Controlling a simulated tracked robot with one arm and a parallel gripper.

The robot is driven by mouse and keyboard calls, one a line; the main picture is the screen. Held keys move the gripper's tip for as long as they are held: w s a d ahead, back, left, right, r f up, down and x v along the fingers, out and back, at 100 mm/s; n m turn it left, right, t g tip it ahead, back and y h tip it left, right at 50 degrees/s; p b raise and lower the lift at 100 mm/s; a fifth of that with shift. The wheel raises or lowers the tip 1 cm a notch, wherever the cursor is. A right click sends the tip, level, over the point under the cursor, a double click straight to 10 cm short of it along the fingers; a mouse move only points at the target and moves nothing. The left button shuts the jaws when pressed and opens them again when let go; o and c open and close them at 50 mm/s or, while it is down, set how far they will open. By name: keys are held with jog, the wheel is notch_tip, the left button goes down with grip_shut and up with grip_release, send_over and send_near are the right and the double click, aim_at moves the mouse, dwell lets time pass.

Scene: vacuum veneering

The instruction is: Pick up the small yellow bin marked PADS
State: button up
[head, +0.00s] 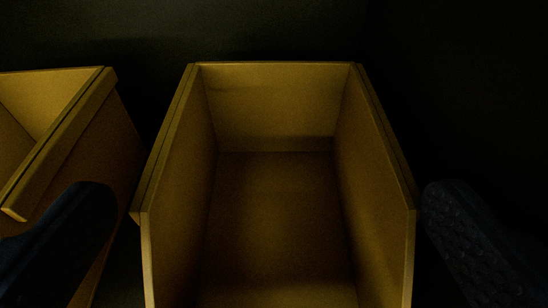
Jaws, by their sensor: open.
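A yellow bin (378,205) stands in the middle of the head view, seen from above. Its inside looks empty, and its near end runs out of the bottom of the picture. No PADS marking shows on it from here. My gripper (268,205) is open, with one dark finger to the left of the bin and the other close to the outside of its right wall. The bin lies between the two fingers. I cannot tell whether the right finger touches the wall.
A second yellow bin (75,120) stands at the left, cut off by the picture edge. My left finger overlaps it in the picture. A narrow dark gap separates the two bins. The back and the right side are dark, with no detail visible.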

jog(key=p, duration=0.2)
send_over(277, 232)
jog(key=shift+f, duration=0.8)
jog(key=c, duration=1.1)
